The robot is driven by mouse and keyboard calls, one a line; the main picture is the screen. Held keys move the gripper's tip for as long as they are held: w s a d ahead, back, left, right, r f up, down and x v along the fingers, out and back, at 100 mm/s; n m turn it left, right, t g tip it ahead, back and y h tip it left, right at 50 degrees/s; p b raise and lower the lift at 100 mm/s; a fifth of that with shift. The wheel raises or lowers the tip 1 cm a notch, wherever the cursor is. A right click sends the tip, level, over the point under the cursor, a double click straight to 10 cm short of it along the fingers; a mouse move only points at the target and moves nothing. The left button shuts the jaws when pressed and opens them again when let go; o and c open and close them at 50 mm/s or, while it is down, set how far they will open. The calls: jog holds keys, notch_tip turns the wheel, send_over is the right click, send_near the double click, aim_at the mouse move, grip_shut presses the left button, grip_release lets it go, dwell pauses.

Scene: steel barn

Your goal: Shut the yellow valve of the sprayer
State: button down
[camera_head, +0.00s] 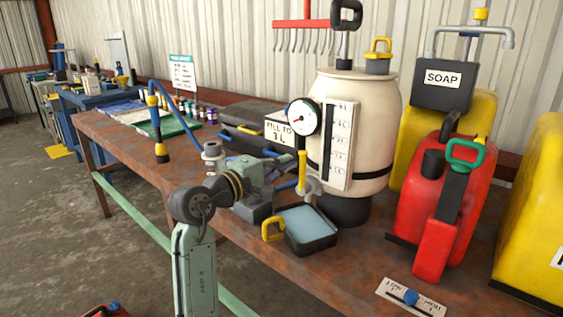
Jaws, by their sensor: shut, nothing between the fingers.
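The sprayer (378,115) is a cream tank with a round gauge and a clear level strip, standing upright on the rusty bench. A yellow valve lever (303,168) stands upright at its left side below the gauge, above a grey fitting. A blue hose shows behind my arm and beside that fitting. My arm reaches in from the bottom; my gripper (272,155) is left of the yellow lever, apparently apart from it. It is shut and empty. Its fingertips are small and hard to separate from the clutter behind.
A shallow tray (318,246) with a yellow handle and blue contents sits before the sprayer. A red jug (436,210) and yellow containers (487,115) crowd the right. A yellow-black wand (161,140) stands left. Bare bench (345,265) shows near the front edge.

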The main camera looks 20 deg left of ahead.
jog(key=shift+d+r+m+b, duration=0.1)
jog(key=shift+d+m+b, duration=0.15)
jog(key=shift+m, duration=0.45)
jog(key=shift+s+d+r+m, duration=0.1)
jog(key=shift+s+m, duration=0.05)
jog(key=shift+m, duration=0.35)
jog(key=s+d+f+m+y+b, duration=0.1)
jog(key=s+d+f+m+b, duration=0.2)
jog(key=d+m+b, duration=0.6)
jog(key=f+m+b, duration=0.1)
jog(key=m, duration=0.4)
jog(key=shift+s+d, duration=0.2)
jog(key=shift+d, duration=0.1)
jog(key=shift+f+b, duration=0.1)
jog(key=shift+b, duration=0.2)
